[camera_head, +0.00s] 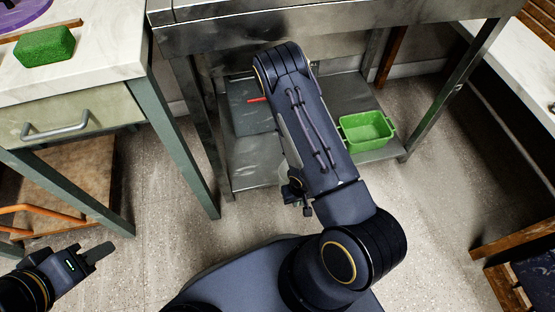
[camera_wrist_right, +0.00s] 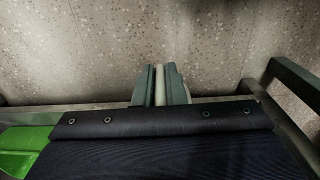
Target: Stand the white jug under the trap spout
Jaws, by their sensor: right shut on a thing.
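My right arm reaches in under the metal sink unit and hides much of its lower shelf. In the head view my right gripper (camera_head: 300,200) shows only in small part beside the arm, low in front of the shelf. In the right wrist view my right gripper (camera_wrist_right: 160,72) is shut on a narrow pale strip, which looks like part of the white jug (camera_wrist_right: 160,85). No trap spout can be made out. My left gripper (camera_head: 100,252) is at the lower left over the floor, clear of everything; its finger gap is not visible.
A green tub (camera_head: 367,131) stands on the lower shelf (camera_head: 345,95), right of my arm. A red stick-like thing (camera_head: 258,99) shows at the shelf's left. Metal legs (camera_head: 193,105) bound the opening. A green block (camera_head: 45,46) lies on the left counter.

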